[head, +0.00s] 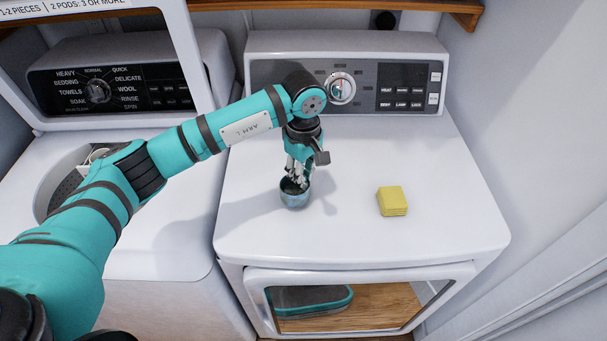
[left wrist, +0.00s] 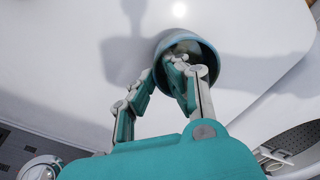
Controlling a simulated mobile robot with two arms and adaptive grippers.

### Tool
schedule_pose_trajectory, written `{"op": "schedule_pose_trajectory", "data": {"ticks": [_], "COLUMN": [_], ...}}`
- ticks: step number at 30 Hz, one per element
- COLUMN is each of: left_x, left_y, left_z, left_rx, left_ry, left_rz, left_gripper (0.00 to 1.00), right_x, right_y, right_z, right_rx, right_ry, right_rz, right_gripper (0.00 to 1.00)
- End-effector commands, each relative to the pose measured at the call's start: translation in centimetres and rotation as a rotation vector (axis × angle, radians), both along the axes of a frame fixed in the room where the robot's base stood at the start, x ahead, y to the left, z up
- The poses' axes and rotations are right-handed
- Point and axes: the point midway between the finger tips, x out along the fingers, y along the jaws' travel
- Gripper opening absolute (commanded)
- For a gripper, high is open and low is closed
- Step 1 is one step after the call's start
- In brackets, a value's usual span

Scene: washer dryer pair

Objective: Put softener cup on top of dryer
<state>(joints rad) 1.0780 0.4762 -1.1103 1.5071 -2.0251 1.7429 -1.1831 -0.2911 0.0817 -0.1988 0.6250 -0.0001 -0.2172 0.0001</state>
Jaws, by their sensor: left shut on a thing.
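The softener cup (head: 295,196) is a small blue-teal round cup over the front middle of the white dryer top (head: 440,220). My left gripper (head: 294,181) comes down on it from above and is shut on its rim. In the left wrist view the cup (left wrist: 190,42) shows at the fingertips (left wrist: 180,72), with one finger inside the cup and one outside. The cup looks close to upright. I cannot tell for sure whether its base touches the dryer top. My right gripper is not in view.
The dryer's control panel (head: 390,85) stands behind. The washer (head: 160,240) with its raised lid is at left.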

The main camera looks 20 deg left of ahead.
Motion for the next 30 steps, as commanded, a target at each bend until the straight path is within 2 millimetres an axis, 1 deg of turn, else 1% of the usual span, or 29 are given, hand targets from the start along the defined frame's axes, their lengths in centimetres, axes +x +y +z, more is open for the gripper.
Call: {"op": "schedule_pose_trajectory", "data": {"ticks": [1, 3, 5, 9, 15, 16, 21, 27, 30], "left_x": [-0.1, -0.1, 0.0, 0.0, 0.0, 0.0, 0.0, 0.0, 0.0], "left_y": [0.0, 0.0, 0.0, 0.0, 0.0, 0.0, 0.0, 0.0, 0.0], "left_z": [-0.5, -1.3, -1.7, -1.8, -2.2, -2.1, -2.0, -2.0, -1.7], "left_rx": [0.000, 0.000, -0.001, 0.000, 0.000, 0.000, 0.000, -0.001, -0.001], "left_ry": [0.004, 0.004, 0.000, -0.001, -0.001, -0.001, 0.000, 0.000, 0.000], "left_rz": [0.000, 0.000, -0.001, -0.001, -0.001, -0.001, -0.001, -0.001, -0.001], "left_gripper": [0.00, 0.00, 0.00, 0.00, 0.00, 0.13, 0.34, 0.34, 0.34], "right_x": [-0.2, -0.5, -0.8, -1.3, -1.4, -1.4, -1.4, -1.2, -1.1], "right_y": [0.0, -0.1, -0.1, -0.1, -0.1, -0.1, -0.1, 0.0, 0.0], "right_z": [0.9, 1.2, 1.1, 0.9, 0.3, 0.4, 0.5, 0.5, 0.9], "right_rx": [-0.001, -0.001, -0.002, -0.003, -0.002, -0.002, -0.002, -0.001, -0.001], "right_ry": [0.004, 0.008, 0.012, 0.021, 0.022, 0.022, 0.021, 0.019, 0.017], "right_rz": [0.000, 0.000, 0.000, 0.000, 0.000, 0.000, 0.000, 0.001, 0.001], "right_gripper": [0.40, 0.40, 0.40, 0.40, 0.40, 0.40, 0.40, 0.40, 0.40]}}
